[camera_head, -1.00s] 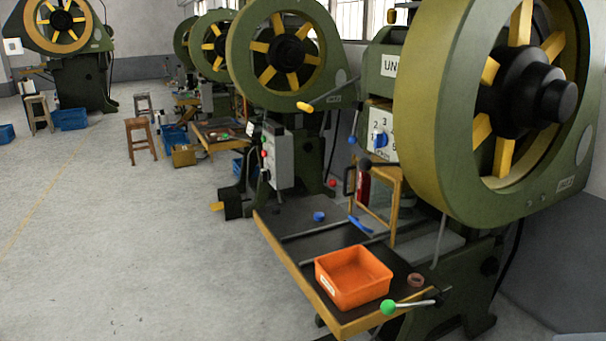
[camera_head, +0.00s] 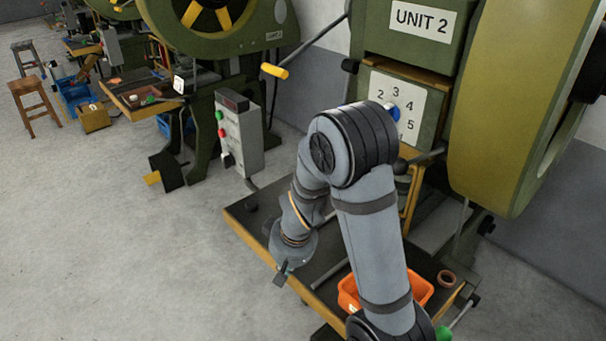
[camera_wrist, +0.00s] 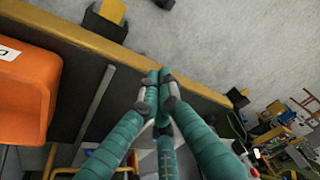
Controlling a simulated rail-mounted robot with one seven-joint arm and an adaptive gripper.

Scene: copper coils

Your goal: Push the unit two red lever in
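The unit two press carries a "UNIT 2" sign (camera_head: 422,20) at the upper right of the head view. I cannot make out its red lever in the head view; my arm covers the middle of the press. In the wrist view a small reddish shape shows at the bottom left, too unclear to name. My gripper (camera_wrist: 159,78) has its teal fingers drawn together at the tips with nothing between them. It also shows small in the head view (camera_head: 282,272), over the left front part of the press table (camera_head: 240,222).
An orange bin (camera_head: 426,291) stands on the table partly behind my arm; it also shows in the wrist view (camera_wrist: 22,98). A green-knobbed lever (camera_head: 443,333) is at the front right, a yellow-handled lever (camera_head: 275,71) at the upper left. Open floor lies left.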

